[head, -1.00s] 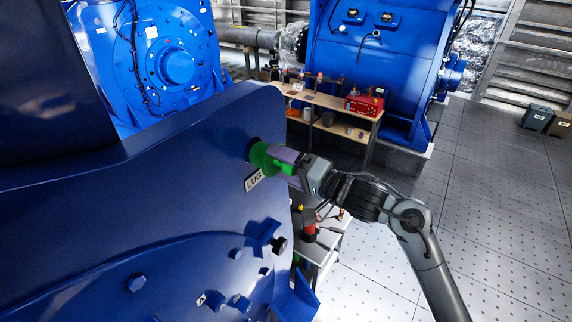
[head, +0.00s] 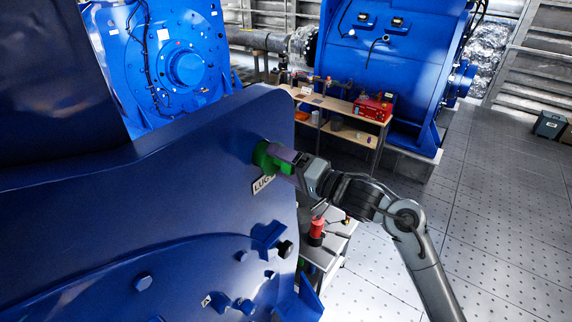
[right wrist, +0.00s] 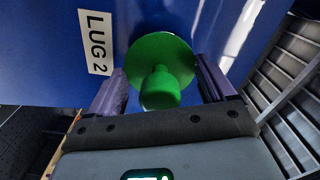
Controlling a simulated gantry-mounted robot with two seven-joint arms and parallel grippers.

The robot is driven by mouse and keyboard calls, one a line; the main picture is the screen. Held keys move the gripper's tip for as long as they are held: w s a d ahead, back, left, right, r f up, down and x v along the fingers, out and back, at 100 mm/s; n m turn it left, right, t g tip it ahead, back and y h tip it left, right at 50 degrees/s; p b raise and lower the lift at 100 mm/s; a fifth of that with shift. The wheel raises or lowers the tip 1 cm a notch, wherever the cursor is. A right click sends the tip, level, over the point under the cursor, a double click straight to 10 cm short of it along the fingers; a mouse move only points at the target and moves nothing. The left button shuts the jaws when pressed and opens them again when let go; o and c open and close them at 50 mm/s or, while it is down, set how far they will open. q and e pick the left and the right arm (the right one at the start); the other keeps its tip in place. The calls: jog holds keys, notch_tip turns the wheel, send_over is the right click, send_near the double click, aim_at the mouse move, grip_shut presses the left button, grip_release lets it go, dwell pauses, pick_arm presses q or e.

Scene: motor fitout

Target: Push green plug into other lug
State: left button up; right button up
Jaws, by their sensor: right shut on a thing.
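The green plug (head: 264,156) is at the lug hole in the blue motor housing (head: 170,190), with a white label reading LUG 2 (right wrist: 95,42) beside it. In the right wrist view the plug's round flange (right wrist: 160,55) faces me, with its knob (right wrist: 159,90) toward the gripper. My right gripper (head: 283,162) is shut on the plug, its purple finger pads on both sides of it. The flange looks close to the blue face; whether it is fully seated I cannot tell. The hole is hidden behind the flange. My left gripper is not in view.
A wooden bench (head: 340,104) with a red box (head: 373,106) stands behind. A grey cart (head: 328,245) with a red item (head: 316,230) is below the right arm. Bolts and lugs stick out of the housing's lower face. Open floor lies at right.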

aim_at(275, 160)
jog(key=shift+x, duration=0.85)
jog(key=shift+w+a, duration=0.4)
jog(key=shift+a, duration=0.2)
jog(key=o, duration=1)
jog(key=shift+s+d+f+b, duration=0.15)
jog(key=shift+s+d+b, duration=0.2)
jog(key=shift+d, duration=0.25)
jog(key=shift+b+v, duration=1.6)
jog(key=shift+v, duration=3.1)
jog(key=shift+s, duration=0.1)
